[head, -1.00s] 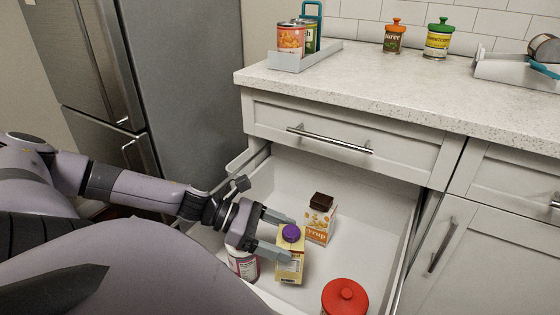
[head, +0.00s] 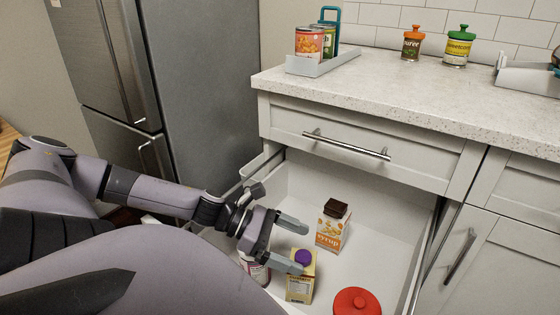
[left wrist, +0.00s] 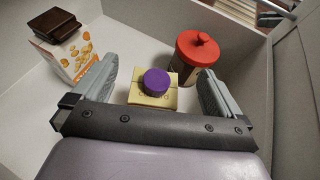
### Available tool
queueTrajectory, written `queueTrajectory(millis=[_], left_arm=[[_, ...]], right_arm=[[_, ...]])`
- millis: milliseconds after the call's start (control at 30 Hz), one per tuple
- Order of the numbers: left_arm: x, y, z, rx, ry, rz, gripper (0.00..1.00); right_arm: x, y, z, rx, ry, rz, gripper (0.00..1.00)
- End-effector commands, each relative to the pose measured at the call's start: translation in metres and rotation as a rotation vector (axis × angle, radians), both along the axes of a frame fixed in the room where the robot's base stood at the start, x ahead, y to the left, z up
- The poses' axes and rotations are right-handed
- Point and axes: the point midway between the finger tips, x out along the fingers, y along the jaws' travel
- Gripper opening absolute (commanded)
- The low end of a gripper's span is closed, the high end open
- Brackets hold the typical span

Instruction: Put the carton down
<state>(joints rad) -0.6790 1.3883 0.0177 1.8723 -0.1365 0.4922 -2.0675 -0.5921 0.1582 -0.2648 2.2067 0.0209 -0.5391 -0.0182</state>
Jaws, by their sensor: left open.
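The carton, yellowish with a purple cap (head: 301,284), stands upright in the open drawer. My left gripper (head: 298,245) is open at its top, with the fingers apart. In the left wrist view the carton (left wrist: 152,98) stands between the two open fingers (left wrist: 155,92), with a visible gap on each side. My right gripper is not in view.
The white drawer (head: 385,235) also holds a syrup carton (head: 331,231), a red-lidded jar (head: 357,302) and a pink-and-white can (head: 256,270) partly hidden by my gripper. The counter (head: 420,98) above carries a tray of cans (head: 322,62) and two jars.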

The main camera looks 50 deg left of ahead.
Motion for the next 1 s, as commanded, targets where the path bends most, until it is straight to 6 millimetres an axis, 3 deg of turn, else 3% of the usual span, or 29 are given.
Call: queueTrajectory(millis=[200, 300, 567, 800, 1000], left_arm=[[-0.004, 0.005, 0.018, -0.001, 0.001, 0.004, 1.0], [-0.01, 0.013, 0.024, -0.001, 0.0, 0.004, 1.0], [-0.031, 0.037, 0.036, 0.0, 0.002, 0.004, 1.0], [-0.054, 0.064, 0.05, -0.001, 0.001, 0.005, 1.0], [-0.068, 0.081, 0.056, 0.0, -0.001, 0.002, 1.0]], right_arm=[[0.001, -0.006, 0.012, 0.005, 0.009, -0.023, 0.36], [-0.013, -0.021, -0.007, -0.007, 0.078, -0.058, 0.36], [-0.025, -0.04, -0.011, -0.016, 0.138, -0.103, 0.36], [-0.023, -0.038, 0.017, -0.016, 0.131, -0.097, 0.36], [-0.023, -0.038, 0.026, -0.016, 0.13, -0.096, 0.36]])
